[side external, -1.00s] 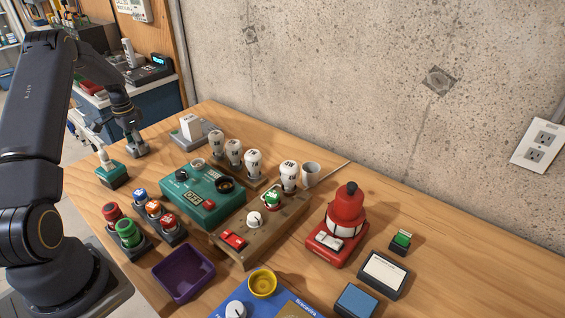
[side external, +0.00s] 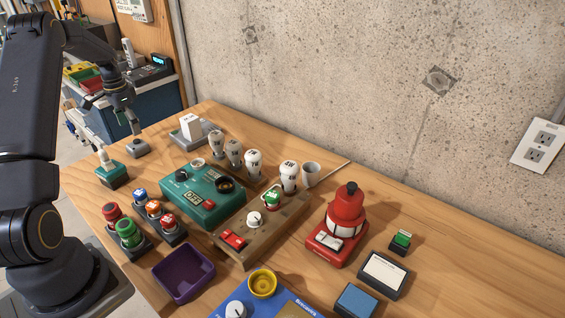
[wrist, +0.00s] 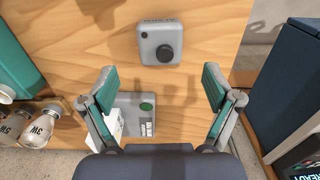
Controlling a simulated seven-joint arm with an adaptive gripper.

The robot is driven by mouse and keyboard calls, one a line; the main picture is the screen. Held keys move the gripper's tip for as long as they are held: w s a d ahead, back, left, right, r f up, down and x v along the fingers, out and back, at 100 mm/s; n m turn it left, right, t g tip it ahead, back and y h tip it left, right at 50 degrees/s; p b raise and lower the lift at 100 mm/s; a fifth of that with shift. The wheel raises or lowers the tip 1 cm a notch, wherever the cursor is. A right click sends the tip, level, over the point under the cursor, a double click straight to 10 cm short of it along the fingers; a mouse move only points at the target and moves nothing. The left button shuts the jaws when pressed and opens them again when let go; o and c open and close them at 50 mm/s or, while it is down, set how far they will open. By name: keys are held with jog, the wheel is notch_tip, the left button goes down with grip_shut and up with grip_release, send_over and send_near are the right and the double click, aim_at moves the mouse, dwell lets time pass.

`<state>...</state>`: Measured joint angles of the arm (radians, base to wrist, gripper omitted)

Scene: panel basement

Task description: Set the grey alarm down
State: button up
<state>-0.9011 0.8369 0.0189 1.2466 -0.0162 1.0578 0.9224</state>
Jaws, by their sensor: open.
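The grey alarm (side external: 137,148), a small grey box, rests on the wooden table near its far left edge. In the wrist view the grey alarm (wrist: 161,42) shows a round black knob and lies flat, just beyond the fingertips. My gripper (side external: 127,124) is above the alarm, apart from it. In the wrist view my gripper (wrist: 160,82) has its two fingers spread wide with nothing held between them.
A grey device with a white block (side external: 190,128) stands right of the alarm. A green-and-white switch block (side external: 112,172) is in front. A teal control box (side external: 203,195) and several bulbs stand further right. The table edge is close behind the alarm.

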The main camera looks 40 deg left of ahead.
aim_at(137, 142)
jog(key=w+d+r, duration=0.3)
jog(key=d+r, duration=0.3)
jog(key=r, duration=0.4)
jog(key=s+d+r+t+y, duration=0.1)
jog(key=d+r, duration=0.4)
jog(key=d, duration=0.4)
jog(key=d+r+t, duration=0.1)
jog(key=d+r, duration=0.4)
jog(key=d, duration=0.4)
jog(key=s+d+f+t+h, duration=0.1)
jog(key=s+d+f+t, duration=0.1)
jog(key=s+d, duration=1.2)
jog(key=d+t, duration=0.1)
jog(key=d, duration=0.3)
jog(key=shift+s+t, duration=0.25)
jog(key=shift+t, duration=0.05)
